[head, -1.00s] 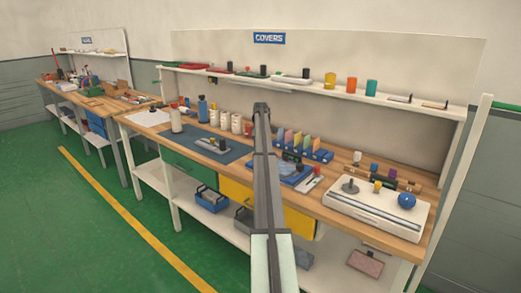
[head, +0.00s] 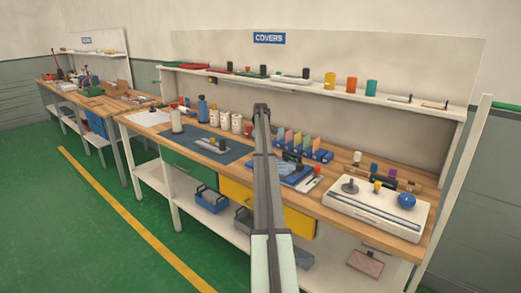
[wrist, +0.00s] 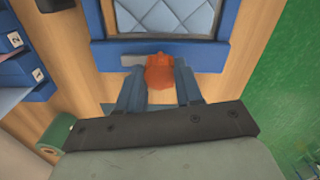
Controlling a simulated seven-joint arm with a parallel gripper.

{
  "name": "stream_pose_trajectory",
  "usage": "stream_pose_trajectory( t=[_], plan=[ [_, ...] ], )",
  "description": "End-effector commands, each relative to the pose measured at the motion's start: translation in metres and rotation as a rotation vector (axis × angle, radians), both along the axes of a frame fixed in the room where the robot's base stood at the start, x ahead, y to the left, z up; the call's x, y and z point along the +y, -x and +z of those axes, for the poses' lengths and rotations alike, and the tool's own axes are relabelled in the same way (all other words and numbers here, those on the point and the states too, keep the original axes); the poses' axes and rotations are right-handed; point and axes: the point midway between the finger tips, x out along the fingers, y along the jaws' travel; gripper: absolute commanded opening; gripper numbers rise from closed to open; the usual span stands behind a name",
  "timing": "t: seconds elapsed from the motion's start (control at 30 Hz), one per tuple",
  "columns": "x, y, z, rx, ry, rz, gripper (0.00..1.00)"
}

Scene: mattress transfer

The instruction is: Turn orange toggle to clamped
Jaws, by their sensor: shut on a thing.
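The orange toggle (wrist: 160,74) shows in the wrist view, at the near edge of a blue frame (wrist: 190,50) that holds a light-blue quilted mattress pad (wrist: 168,16). A grey plate (wrist: 128,60) lies by the toggle against the frame. My gripper (wrist: 158,82) has one dark blue finger on each side of the toggle and is shut on it. The toggle's underside and base are partly hidden. In the head view the blue frame (head: 291,180) lies on the bench, partly behind my arm, and the toggle cannot be made out.
Blue numbered bins (wrist: 20,68) stand at the left in the wrist view. Green floor (wrist: 285,90) lies beyond the bench edge at the right. In the head view a white fixture with a blue ball (head: 406,199) stands on the bench to the right of the frame.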

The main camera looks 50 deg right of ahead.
Motion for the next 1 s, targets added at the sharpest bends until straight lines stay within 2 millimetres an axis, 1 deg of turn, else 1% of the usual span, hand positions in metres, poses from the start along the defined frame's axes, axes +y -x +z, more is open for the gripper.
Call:
stream_pose_trajectory(
  t=[0.27, 0.47, 1.0],
  plan=[
    [0.0, 0.0, 0.0002, 0.0, 0.0, -0.037, 0.05],
    [0.0002, 0.0, 0.0002, 0.0, 0.0, -0.145, 0.05],
    [0.0013, -0.0004, 0.0003, 0.0, 0.001, -0.64, 0.05]
  ],
)
